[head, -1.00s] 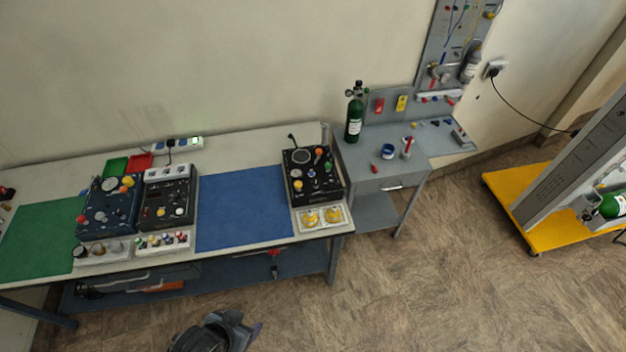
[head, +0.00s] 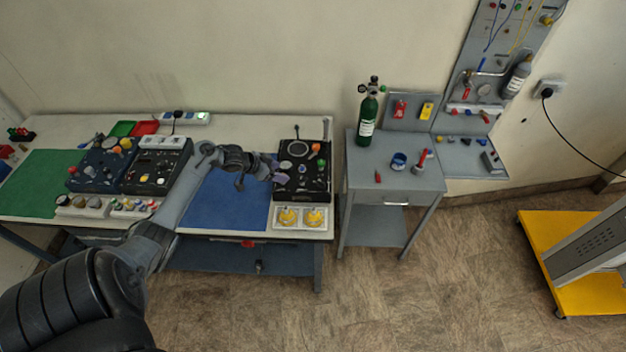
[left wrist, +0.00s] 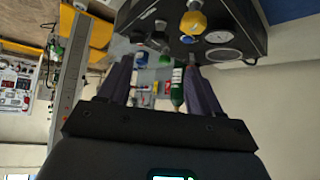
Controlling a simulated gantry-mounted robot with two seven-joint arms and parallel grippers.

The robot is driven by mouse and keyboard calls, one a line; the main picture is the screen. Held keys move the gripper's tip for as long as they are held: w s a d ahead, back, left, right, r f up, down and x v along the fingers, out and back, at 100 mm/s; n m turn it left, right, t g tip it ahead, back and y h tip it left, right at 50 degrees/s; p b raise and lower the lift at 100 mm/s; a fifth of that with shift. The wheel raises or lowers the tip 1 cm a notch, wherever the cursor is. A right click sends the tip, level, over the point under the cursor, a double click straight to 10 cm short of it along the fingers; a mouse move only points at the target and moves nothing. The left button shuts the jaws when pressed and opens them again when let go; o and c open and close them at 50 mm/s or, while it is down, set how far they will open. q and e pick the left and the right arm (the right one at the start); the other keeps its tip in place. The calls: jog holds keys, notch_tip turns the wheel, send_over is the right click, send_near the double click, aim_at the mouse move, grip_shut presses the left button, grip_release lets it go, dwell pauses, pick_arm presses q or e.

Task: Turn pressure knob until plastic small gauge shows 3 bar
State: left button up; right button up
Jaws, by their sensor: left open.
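My left gripper (head: 274,170) is open at the left edge of the black trainer box (head: 315,182) on the right end of the table, partly covering that edge. In the left wrist view my left gripper (left wrist: 160,68) has its fingers spread, with nothing held between them. The gauge readings are too small to tell. My right gripper is not in view.
Two yellow parts (head: 288,217) sit in a white tray at the box's front. A blue mat (head: 225,205) lies left of it. A grey side table (head: 395,180) with a green cylinder (head: 367,118) stands to the right. A yellow cart base (head: 545,240) is far right.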

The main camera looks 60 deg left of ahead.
aim_at(302, 177)
pick_arm(q)
jog(key=b+x, duration=0.2)
jog(key=x, duration=0.9)
jog(key=shift+w+r, duration=0.1)
jog(key=shift+r, duration=0.1)
jog(key=c, duration=1)
jog(key=shift+f+m+h+b, duration=0.2)
jog(key=shift+m+h+b, duration=0.25)
jog(key=shift+b, duration=0.8)
jog(key=shift+c, duration=0.2)
jog(key=shift+r, duration=0.2)
